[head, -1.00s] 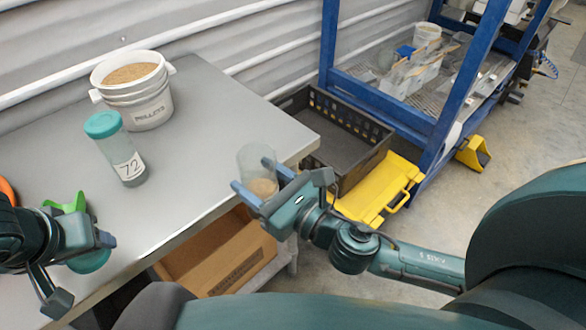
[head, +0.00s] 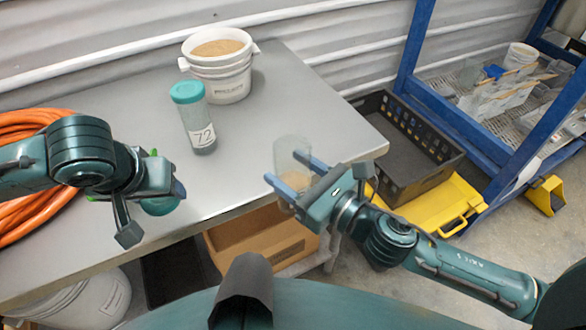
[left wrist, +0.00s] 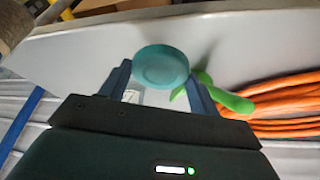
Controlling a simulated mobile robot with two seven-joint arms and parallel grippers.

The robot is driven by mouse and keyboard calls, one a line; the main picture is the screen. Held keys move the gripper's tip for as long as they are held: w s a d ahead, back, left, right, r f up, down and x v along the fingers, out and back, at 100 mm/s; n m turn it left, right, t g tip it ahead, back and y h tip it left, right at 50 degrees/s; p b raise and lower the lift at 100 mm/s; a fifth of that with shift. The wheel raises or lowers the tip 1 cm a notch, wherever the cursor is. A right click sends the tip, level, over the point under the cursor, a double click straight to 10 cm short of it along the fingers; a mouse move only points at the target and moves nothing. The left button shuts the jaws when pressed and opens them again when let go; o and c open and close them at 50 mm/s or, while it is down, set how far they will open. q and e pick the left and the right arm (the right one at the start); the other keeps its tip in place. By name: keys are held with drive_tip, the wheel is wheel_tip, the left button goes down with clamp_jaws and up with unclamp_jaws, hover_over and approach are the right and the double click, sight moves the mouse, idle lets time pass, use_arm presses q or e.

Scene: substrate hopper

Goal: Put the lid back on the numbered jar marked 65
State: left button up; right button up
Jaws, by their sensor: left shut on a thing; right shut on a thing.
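My right gripper (head: 286,170) is shut on a clear, lidless jar (head: 291,151) with pale contents low in it. It holds the jar upright at the bench's front right edge; no number shows on it. My left gripper (head: 172,190) is shut on a round teal lid (head: 160,205), held over the bench's front part. In the left wrist view the lid (left wrist: 160,66) sits between the two fingers. The lid and the jar are apart. Another jar (head: 196,122), labelled 72 and wearing a teal lid (head: 187,92), stands on the bench.
A white bucket of pellets (head: 220,85) stands at the back of the grey bench (head: 265,115). An orange hose coil (head: 30,205) lies at left, with a green object (left wrist: 232,100) near the left gripper. A black crate (head: 420,145) and yellow case (head: 440,205) are beyond the right edge.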

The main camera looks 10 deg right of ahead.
use_arm(q)
drive_tip(key=w+d+r+m+h, duration=0.15)
drive_tip(key=w+d+r, duration=0.25)
drive_tip(key=d+r, duration=0.7)
wheel_tip(320, 180, up, 5)
drive_tip(key=m, duration=0.3)
hover_over(292, 178)
drive_tip(key=w, duration=0.3)
drive_tip(key=shift+s+d+r+g, duration=0.1)
drive_tip(key=shift+s+r+g, duration=0.1)
drive_tip(key=shift+s+g, duration=0.1)
drive_tip(key=shift+f, duration=0.15)
drive_tip(key=shift+f, duration=1.9)
drive_tip(key=shift+f, duration=0.85)
drive_tip(key=shift+f, duration=0.5)
